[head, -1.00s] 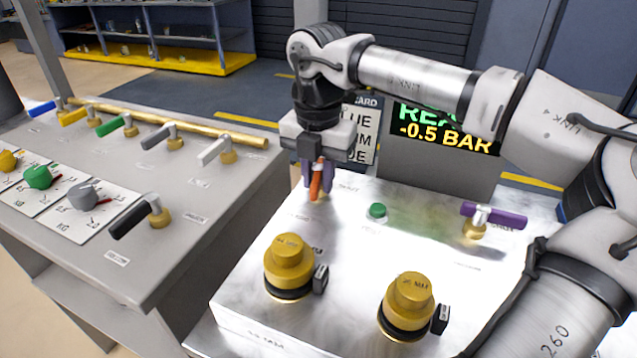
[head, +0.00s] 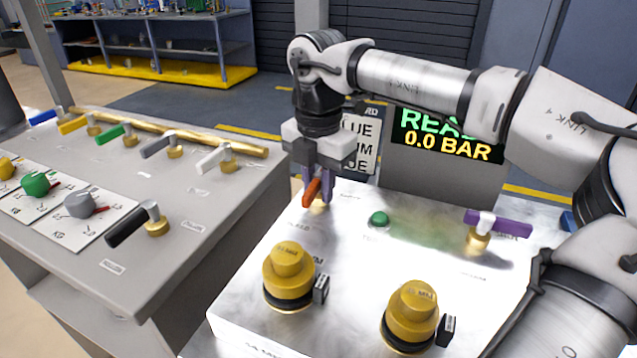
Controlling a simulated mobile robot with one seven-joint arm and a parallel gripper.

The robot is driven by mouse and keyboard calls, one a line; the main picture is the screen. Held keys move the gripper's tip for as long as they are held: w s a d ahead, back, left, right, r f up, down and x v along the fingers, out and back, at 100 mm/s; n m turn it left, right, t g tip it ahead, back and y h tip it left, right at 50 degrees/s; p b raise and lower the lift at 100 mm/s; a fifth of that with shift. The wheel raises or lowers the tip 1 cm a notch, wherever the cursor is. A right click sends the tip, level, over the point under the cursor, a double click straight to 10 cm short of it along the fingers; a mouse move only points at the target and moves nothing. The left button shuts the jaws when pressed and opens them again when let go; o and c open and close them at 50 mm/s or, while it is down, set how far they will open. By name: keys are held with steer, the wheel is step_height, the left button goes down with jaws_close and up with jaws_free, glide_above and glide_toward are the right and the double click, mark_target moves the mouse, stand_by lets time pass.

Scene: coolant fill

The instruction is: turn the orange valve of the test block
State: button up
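The orange valve (head: 312,193) stands at the back left corner of the silvery test block (head: 235,285), with its brass stem partly showing below the handle. My gripper (head: 319,187) points down over it. Its purple-grey fingers are close in around the orange handle; one finger shows just right of the handle, the other is mostly hidden. The handle's near end sticks out toward the lower left of the fingers. The display (head: 447,138) behind the block reads 0.0 BAR in yellow, under a green word partly covered by my arm.
On the block are a green button (head: 379,219), a purple-handled valve (head: 497,223) and two brass fittings (head: 288,276) (head: 411,316). A grey bench (head: 205,205) at left carries several coloured valves and a brass pipe. A sign (head: 364,138) stands behind my gripper.

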mark_target(318, 176)
steer(key=o, duration=0.4)
steer(key=shift+o, duration=0.2)
step_height(318, 176, up, 14)
steer(key=p, duration=0.1)
steer(key=shift+f, duration=0.15)
